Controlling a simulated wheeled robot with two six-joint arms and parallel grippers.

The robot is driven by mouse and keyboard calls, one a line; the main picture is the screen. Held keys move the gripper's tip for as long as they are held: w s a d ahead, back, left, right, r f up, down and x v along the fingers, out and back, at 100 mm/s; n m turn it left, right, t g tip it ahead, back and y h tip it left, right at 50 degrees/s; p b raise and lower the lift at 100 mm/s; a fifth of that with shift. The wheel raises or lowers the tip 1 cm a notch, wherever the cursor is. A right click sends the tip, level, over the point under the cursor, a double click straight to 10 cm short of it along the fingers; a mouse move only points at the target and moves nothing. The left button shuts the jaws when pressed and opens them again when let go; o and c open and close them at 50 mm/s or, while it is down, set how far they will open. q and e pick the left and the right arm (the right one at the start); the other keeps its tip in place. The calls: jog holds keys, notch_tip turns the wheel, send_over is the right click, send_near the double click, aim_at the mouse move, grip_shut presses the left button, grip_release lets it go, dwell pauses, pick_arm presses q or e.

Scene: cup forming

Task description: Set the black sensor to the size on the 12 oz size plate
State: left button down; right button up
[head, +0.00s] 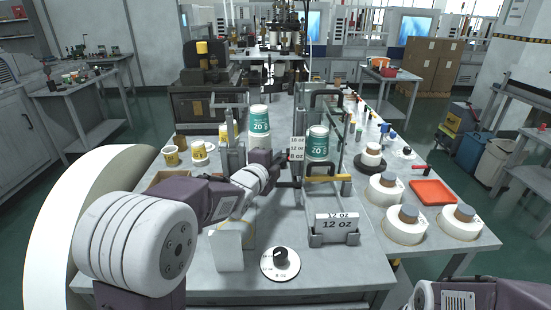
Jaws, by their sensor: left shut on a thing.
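The 12 oz size plate (336,223) stands in a grey holder at the front middle of the table, its large text facing me. A small upright scale (297,148) with several oz labels stands on the machine behind it. My left gripper (284,159) reaches in from the left and is shut at the left edge of this scale. The black sensor appears to be the small dark piece between its fingers, mostly hidden by them. My right gripper is out of view; only part of my right arm shows at the lower right.
A dial with a black knob (281,256) sits at the table front. Green-and-white cup stacks (259,120) (317,143) flank the scale. A yellow-handled lever (328,178) crosses just right of my gripper. White rolls (405,225) and a red tray (433,192) lie to the right.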

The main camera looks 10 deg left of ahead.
pick_arm(q)
notch_tip(320, 180, up, 2)
jog(key=shift+r+p, duration=0.25)
jog(key=shift+p, duration=0.2)
jog(key=c, duration=1.7)
grip_release()
jog(key=v, duration=0.9)
